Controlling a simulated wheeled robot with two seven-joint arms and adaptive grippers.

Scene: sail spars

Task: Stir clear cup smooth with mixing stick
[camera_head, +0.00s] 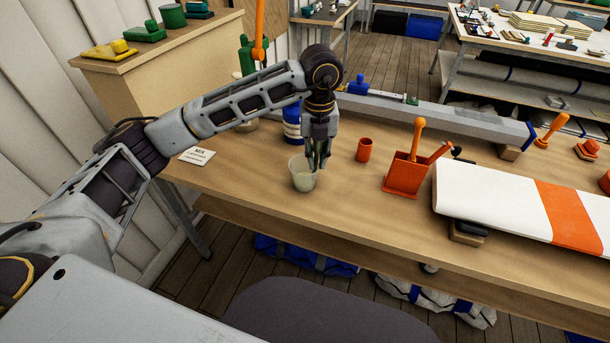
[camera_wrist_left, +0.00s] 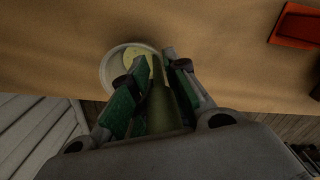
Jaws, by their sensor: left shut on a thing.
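The clear cup (camera_head: 299,182) stands on the workbench near its front edge, with pale yellowish content inside. My left gripper (camera_head: 319,164) points down right at the cup's rim. It is shut on the mixing stick, which shows as a narrow olive strip (camera_wrist_left: 160,104) between the green finger pads in the left wrist view. The stick's lower end reaches toward the cup (camera_wrist_left: 104,72) there; how deep it sits is hidden by the fingers. My right gripper is in neither view.
A blue-labelled bottle (camera_head: 291,126) stands close behind the cup. A small orange-red cup (camera_head: 364,150) and an orange-red holder with tools (camera_head: 403,178) are to the right. A white board with an orange band (camera_head: 495,205) lies further right. A mix card (camera_head: 196,156) lies left on the bench.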

